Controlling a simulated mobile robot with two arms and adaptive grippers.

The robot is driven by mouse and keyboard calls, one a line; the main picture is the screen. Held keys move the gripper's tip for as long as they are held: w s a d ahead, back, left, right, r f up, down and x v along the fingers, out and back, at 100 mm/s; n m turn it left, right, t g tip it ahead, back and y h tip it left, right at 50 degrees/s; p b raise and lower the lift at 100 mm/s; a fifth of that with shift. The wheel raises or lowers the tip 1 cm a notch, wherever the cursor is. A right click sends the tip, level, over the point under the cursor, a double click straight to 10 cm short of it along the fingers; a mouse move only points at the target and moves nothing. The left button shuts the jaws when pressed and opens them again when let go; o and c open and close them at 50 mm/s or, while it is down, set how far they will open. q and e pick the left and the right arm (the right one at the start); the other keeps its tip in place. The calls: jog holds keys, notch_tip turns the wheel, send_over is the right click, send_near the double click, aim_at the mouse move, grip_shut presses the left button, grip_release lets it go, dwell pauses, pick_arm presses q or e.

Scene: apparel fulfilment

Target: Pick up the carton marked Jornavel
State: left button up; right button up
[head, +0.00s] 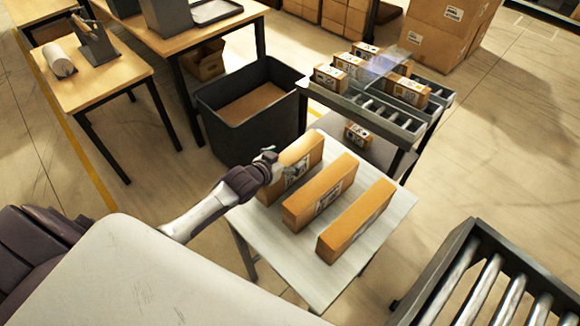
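Three long brown cartons stand side by side on a small pale table (291,273): a far-left carton (303,150), a middle carton (320,193) and a near-right carton (356,221). Labels show on their sides, but I cannot read the name Jornavel on any of them. My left gripper (278,161) is at the near-left end of the far-left carton, overlapping it in the picture. Its fingers are small and partly merge with the carton, so I cannot tell whether they touch or grip it. My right gripper is not in view.
A dark bin (231,145) stands behind the small table. A roller rack (393,123) with several small boxes is at the back right. A roller conveyor (477,288) is at the lower right. Wooden workbenches (97,84) stand at the upper left. Larger cartons (438,33) are stacked behind.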

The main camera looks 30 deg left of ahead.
pick_arm(q)
grip_shut()
jog(key=shift+r, duration=0.1)
dwell(0.3)
